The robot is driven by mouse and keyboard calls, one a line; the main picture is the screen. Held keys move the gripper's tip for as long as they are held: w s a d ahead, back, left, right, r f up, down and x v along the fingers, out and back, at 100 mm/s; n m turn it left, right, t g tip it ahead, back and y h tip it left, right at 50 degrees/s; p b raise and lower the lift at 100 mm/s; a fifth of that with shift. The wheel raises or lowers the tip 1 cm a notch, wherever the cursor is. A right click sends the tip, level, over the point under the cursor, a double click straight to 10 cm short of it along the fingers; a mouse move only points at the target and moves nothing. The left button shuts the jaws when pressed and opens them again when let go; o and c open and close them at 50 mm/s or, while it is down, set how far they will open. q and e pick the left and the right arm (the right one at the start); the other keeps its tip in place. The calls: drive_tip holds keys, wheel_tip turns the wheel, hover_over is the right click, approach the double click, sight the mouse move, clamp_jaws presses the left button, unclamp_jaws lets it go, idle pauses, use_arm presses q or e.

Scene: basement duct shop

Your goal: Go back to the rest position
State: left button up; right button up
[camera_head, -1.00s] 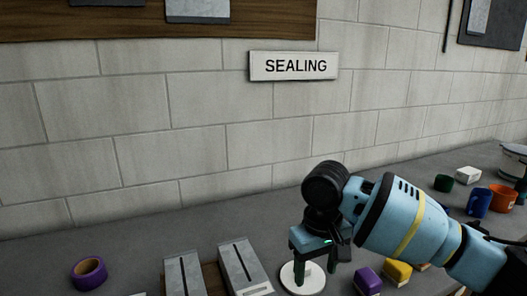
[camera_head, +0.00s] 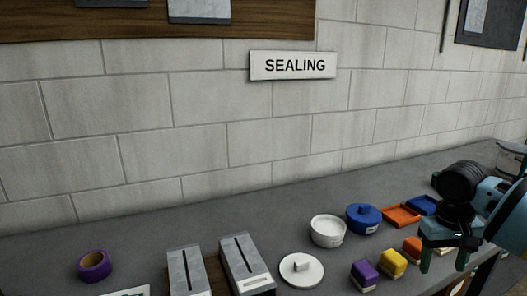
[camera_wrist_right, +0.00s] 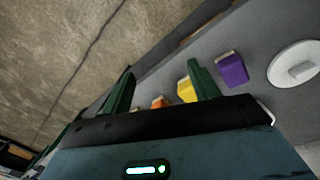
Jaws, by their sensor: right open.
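My right gripper (camera_head: 444,262) is at the right of the head view, open, over the front right part of the grey bench (camera_head: 215,217). Its two green fingers also show in the right wrist view (camera_wrist_right: 162,82), with nothing held between them. A white round lid (camera_head: 302,268) with a knob lies flat on the bench, to the left of the gripper and apart from it. The lid also shows at the right edge of the wrist view (camera_wrist_right: 298,66). My left gripper is in neither view.
Purple (camera_head: 365,275), yellow (camera_head: 393,263) and orange (camera_head: 412,245) blocks lie left of the gripper. Behind them stand a white pot (camera_head: 327,232), a blue lidded pot (camera_head: 363,218) and an orange tray (camera_head: 402,215). Slotted grey boxes (camera_head: 185,272) and a purple tape roll (camera_head: 94,265) are further left.

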drive_tip(key=s+f+n+t, duration=0.2)
drive_tip(key=s+f, duration=0.1)
drive_tip(key=f, duration=1.6)
drive_tip(key=s+f+n+t+y, duration=0.1)
drive_tip(key=s+f+n+t, duration=0.3)
drive_tip(key=s+f, duration=1.25)
drive_tip(key=s+n+y, duration=0.2)
drive_tip(key=s+n, duration=0.4)
drive_tip(key=s, duration=0.7)
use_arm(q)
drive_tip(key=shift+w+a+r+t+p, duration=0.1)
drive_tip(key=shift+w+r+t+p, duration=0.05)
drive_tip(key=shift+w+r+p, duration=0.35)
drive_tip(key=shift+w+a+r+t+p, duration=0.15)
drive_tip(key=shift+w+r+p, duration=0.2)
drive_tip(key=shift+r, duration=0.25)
use_arm(e)
drive_tip(key=s+a+r+m+t, duration=0.1)
drive_tip(key=a+m, duration=0.7)
drive_tip(key=a, duration=1)
drive_tip(key=shift+s+m+t, duration=0.3)
drive_tip(key=shift+s+t, duration=0.25)
drive_tip(key=shift+t, duration=0.45)
